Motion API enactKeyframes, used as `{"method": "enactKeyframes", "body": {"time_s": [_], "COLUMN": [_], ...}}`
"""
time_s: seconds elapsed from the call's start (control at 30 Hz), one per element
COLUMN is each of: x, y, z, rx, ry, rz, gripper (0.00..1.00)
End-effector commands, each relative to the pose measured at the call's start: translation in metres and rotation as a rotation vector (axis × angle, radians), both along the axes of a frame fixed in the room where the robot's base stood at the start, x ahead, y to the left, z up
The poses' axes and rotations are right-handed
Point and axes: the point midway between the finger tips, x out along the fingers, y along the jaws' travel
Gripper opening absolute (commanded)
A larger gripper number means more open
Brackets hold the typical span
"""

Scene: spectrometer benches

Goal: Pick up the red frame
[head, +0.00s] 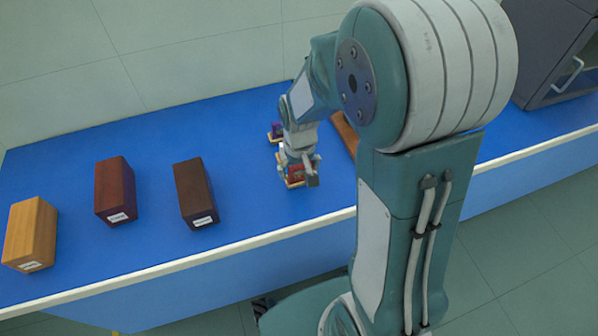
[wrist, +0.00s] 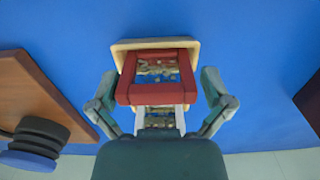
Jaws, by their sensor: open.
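The red frame (wrist: 155,94) lies on a pale wooden base (wrist: 122,46) in the wrist view, with a mottled grey-brown surface showing through its opening. My gripper (wrist: 158,80) is open, with one finger to the left and one to the right of the frame.
A purple piece (head: 276,130) stands behind my gripper on the blue bench (head: 245,150). A brown board (head: 345,134) is to the right, partly behind my arm. Three wooden blocks (head: 115,190) stand to the left. Black discs (wrist: 40,133) sit at the left in the wrist view.

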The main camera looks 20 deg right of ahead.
Motion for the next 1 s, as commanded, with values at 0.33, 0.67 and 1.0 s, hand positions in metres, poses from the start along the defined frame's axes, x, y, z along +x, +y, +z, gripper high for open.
{"method": "enactKeyframes", "body": {"time_s": [0.33, 0.67, 1.0], "x": [0.000, 0.000, 0.001], "y": [0.001, 0.001, 0.001], "z": [-0.003, -0.003, 0.021], "rx": [-0.001, -0.001, -0.001], "ry": [0.000, 0.000, -0.005], "rz": [-0.001, -0.001, -0.001], "gripper": [0.60, 0.38, 0.38]}}
